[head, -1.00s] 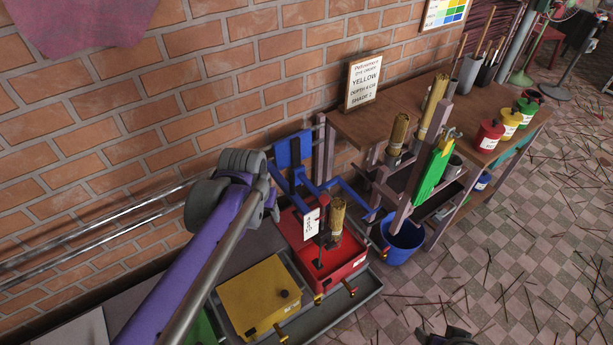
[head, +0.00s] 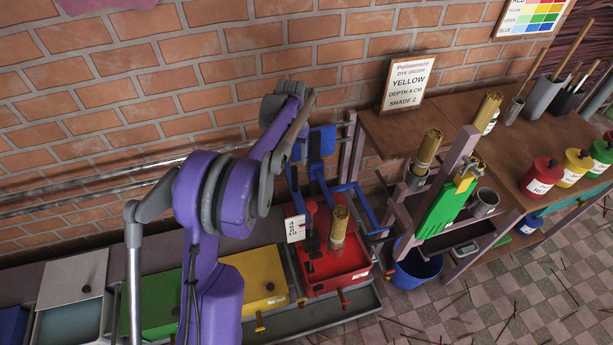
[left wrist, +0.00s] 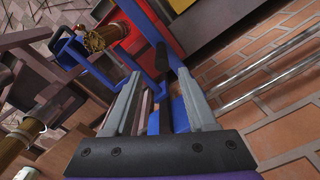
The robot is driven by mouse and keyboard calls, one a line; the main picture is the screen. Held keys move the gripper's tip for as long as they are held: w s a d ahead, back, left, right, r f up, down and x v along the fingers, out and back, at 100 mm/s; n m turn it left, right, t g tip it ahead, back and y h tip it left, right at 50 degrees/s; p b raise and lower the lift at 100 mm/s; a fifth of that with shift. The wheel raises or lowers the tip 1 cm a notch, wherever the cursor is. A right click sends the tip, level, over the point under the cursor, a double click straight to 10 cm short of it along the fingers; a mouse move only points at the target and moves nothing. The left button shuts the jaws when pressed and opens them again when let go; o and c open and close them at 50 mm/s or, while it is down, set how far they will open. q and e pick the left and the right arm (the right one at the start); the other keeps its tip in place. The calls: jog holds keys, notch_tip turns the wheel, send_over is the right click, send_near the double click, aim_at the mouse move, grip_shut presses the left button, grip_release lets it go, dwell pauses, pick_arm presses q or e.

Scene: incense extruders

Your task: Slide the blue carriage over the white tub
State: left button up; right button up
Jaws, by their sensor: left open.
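The blue carriage (head: 322,146) stands over the red tub (head: 335,268), with its back plate by the wall and its blue arms reaching around a tan bundle of sticks (head: 339,232). Contact is unclear. In the head view my arm hides most of this gripper. My right gripper is not seen.
The yellow tub (head: 256,280) and green tub (head: 160,300) lie between the red and white tubs. Metal rails (head: 70,208) run along the brick wall. A wooden bench (head: 455,112) with dye pots stands right, and a blue bucket (head: 416,270) below it.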

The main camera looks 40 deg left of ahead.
aim_at(294, 178)
pick_arm(q)
notch_tip(294, 178, down, 11)
jog(key=shift+s+a+r, duration=0.1)
dwell(0.4)
grip_shut()
dwell(1.4)
